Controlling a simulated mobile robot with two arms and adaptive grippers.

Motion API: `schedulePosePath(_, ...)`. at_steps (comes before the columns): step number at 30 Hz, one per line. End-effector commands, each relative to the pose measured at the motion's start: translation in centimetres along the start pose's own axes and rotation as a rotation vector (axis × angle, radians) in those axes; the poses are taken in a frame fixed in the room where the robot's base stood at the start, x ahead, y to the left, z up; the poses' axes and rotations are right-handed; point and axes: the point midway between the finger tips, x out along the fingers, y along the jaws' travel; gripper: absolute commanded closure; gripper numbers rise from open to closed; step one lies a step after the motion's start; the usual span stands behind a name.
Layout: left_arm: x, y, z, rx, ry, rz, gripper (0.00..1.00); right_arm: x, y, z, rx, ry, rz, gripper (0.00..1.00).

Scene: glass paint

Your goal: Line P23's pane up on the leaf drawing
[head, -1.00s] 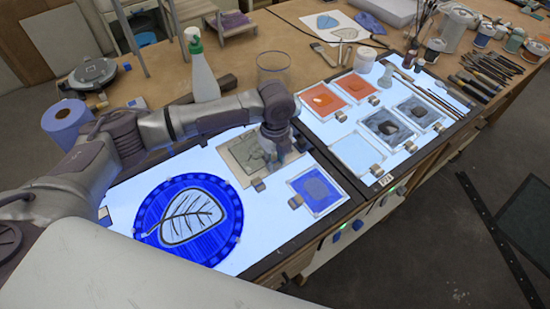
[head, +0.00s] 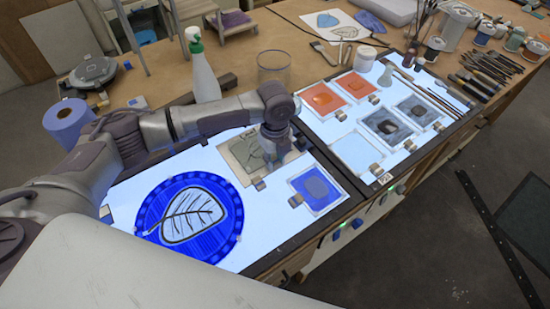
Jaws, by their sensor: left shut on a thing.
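A square tan sheet (head: 238,147) with a dark line drawing lies on the light table. My left gripper (head: 274,160) points down over its right part and hides some of the drawing. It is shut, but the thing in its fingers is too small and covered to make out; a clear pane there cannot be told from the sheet. A tag that seems to read P23 (head: 385,178) is on the front edge of the right light panel, near a pale blue square pane (head: 357,154). A large leaf outline (head: 193,215) shows on a round blue disc at left. My right gripper is out of view.
A blue-patched square pane (head: 317,190) lies right of the sheet. Orange and grey panes (head: 322,98) lie on the right panel. A spray bottle (head: 204,75) and glass jar (head: 274,67) stand behind my arm. A blue roll (head: 68,122) stands left.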

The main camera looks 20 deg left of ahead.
Motion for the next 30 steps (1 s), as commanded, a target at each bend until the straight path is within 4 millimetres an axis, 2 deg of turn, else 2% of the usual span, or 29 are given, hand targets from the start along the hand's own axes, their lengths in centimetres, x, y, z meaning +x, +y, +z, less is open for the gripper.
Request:
schedulePosePath(7, 0.2, 0.0, 0.0, 0.000, 0.000, 0.000, 1.00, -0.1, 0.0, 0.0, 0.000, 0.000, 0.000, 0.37)
schedulePosePath(8, 0.2, 0.0, 0.0, 0.000, 0.000, -0.001, 0.70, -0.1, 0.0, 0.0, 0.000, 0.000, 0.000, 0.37)
schedulePosePath(12, 0.2, 0.0, 0.0, 0.000, 0.000, -0.001, 0.47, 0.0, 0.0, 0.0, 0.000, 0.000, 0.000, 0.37)
schedulePosePath(13, 0.2, 0.0, 0.0, 0.000, 0.000, -0.001, 0.44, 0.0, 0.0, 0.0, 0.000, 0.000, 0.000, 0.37)
schedulePosePath(23, 0.0, 0.0, 0.0, 0.000, 0.000, -0.001, 0.44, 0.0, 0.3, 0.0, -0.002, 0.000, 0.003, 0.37)
schedulePosePath(26, -1.0, -0.1, 0.0, 0.001, -0.001, -0.003, 0.44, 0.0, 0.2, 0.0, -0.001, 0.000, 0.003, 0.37)
schedulePosePath(30, -3.6, -0.1, 0.1, 0.000, -0.001, -0.005, 0.44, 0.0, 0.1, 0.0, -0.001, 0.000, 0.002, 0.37)
